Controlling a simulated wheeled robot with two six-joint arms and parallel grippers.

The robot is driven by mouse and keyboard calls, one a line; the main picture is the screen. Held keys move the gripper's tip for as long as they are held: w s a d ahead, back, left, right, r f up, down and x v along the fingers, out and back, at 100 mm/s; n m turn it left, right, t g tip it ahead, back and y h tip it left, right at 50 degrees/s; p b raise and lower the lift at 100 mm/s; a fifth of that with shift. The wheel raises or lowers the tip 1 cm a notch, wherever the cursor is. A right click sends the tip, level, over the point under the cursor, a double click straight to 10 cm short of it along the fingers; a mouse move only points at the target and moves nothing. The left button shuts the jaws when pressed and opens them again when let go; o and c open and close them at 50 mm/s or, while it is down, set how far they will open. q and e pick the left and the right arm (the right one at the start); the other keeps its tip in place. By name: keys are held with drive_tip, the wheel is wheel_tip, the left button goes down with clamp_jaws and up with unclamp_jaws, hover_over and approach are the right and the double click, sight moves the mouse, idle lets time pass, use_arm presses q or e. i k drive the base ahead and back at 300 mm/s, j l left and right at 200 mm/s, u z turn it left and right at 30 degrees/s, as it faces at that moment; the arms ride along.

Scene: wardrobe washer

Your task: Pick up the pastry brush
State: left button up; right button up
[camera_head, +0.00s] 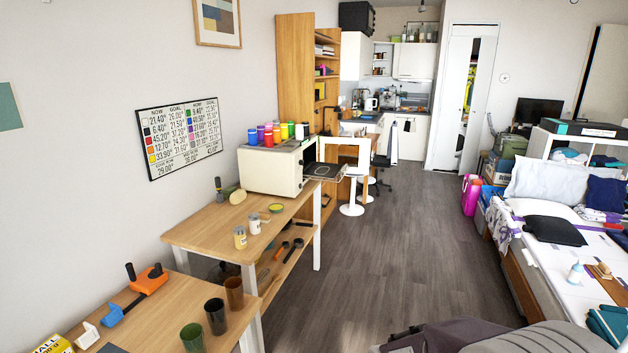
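I cannot clearly pick out the pastry brush. Several small long-handled utensils (280,250) lie on the lower shelf of the wooden table (205,230); one looks orange-brown and others dark, and they are too small to name surely. A dark-handled upright item (219,189) stands on the tabletop near the wall, beside a pale yellow roll-shaped object (238,196). Neither of my grippers is in view.
A white oven (262,170) with its door open sits on the table's far end, with colored cups on top. A nearer table (170,318) holds dark cups (216,316) and an orange tool (148,279).

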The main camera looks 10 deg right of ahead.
sight(265, 217)
drive_tip(key=i+l+u, duration=1.3)
drive_tip(key=l, duration=0.3)
drive_tip(key=i+l+u, duration=0.15)
drive_tip(key=l+u, duration=0.3)
drive_tip(key=l, duration=0.25)
drive_tip(key=i+l+u, duration=0.1)
drive_tip(key=l+u, duration=0.35)
drive_tip(key=l, duration=0.35)
drive_tip(key=l+u, duration=0.4)
drive_tip(key=l, duration=0.35)
drive_tip(key=k+l+u, duration=0.2)
drive_tip(key=l+u, duration=0.25)
drive_tip(key=l, duration=0.35)
